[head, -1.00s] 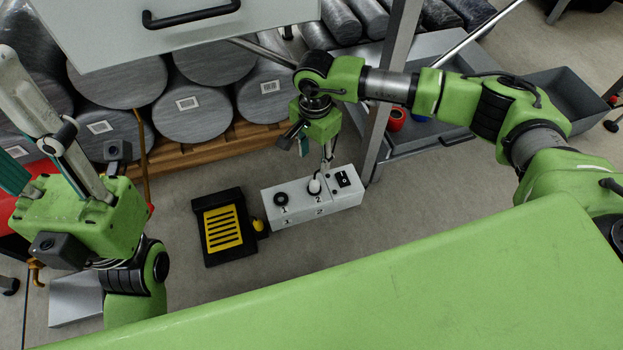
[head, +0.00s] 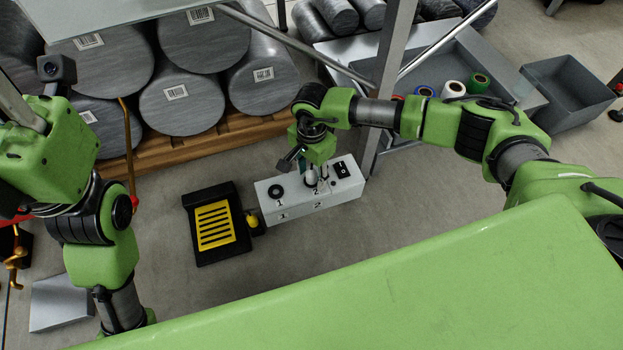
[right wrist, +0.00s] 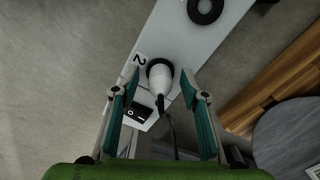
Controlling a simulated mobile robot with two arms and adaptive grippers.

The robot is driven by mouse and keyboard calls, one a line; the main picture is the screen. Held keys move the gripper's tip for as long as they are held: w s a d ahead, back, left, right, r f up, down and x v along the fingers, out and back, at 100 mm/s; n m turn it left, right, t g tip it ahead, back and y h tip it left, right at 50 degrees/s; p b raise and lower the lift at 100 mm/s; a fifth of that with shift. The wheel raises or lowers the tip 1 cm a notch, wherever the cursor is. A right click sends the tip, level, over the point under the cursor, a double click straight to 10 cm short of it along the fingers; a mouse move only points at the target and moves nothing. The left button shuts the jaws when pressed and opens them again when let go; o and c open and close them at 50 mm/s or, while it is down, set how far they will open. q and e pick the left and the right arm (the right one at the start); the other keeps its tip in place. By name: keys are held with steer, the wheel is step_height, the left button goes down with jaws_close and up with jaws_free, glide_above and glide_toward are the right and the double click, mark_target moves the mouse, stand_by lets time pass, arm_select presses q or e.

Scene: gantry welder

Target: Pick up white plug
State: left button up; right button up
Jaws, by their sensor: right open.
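The white plug (head: 310,177) stands upright on a white box (head: 292,209) marked with 1 and 2, beside a black switch, in the head view. It also shows in the right wrist view (right wrist: 160,75), with a dark cord running from it towards my wrist. My right gripper (right wrist: 160,82) is open, with one teal-padded finger on each side of the plug and a gap to each. In the head view my right gripper (head: 317,178) partly hides the plug. My left gripper (head: 18,105) is cut off by the upper left edge, fingertips out of frame.
A black and yellow unit (head: 215,224) sits left of the box. Grey cylinders (head: 182,100) lie stacked on a wooden pallet (head: 235,134) behind. A metal post (head: 392,70) stands behind the box at right, near a grey tray with coloured spools (head: 452,90).

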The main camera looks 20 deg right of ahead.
steer(key=shift+f, duration=0.1)
jaws_close()
stand_by(0.3)
